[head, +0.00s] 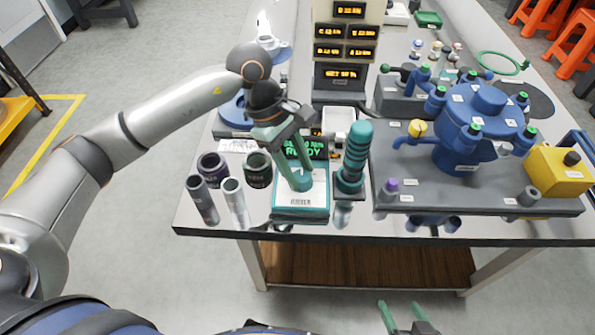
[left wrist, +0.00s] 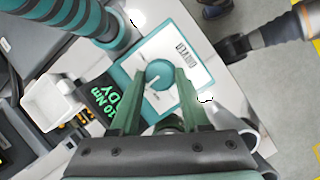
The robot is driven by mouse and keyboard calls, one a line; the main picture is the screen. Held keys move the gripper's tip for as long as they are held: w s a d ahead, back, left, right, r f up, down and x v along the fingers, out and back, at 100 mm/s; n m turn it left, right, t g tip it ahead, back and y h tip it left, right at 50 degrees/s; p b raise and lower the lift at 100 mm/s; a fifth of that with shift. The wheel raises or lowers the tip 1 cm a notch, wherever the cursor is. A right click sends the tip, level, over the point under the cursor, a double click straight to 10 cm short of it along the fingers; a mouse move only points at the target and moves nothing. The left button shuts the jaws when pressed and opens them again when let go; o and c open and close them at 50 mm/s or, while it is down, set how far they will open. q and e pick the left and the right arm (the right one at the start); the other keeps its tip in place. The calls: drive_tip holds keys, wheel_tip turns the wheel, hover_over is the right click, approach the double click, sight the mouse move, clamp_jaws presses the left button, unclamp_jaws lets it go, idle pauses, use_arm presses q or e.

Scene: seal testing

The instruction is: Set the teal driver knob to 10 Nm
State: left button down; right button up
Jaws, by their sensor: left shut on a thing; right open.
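The teal driver knob (head: 300,181) sits on a white-and-teal box (head: 299,205) near the table's front edge. It also shows in the left wrist view (left wrist: 158,74), with a pale pointer line on it. My left gripper (head: 299,178) is shut on the knob from above, its green fingers on either side. The small display (head: 305,148) behind the knob shows green text; "10 Nm" and "READY" can be partly read. The teal ribbed driver (head: 354,157) stands upright just right of the box. My right gripper (head: 403,318) is open and empty at the bottom, below the table edge.
Dark cups and grey tubes (head: 235,195) stand left of the box. A display tower (head: 343,45) and a white tray (head: 343,119) are behind. A blue valve assembly (head: 478,125) on a grey plate and a yellow box (head: 560,172) fill the right side.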

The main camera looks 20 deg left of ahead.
idle(0.3)
use_arm(q)
drive_tip(key=shift+c, duration=1.9)
unclamp_jaws()
drive_tip(key=shift+r, duration=0.1)
drive_tip(key=p+v, duration=0.1)
drive_tip(key=v, duration=1.1)
drive_tip(key=shift+r, duration=0.25)
drive_tip(key=shift+w, duration=0.1)
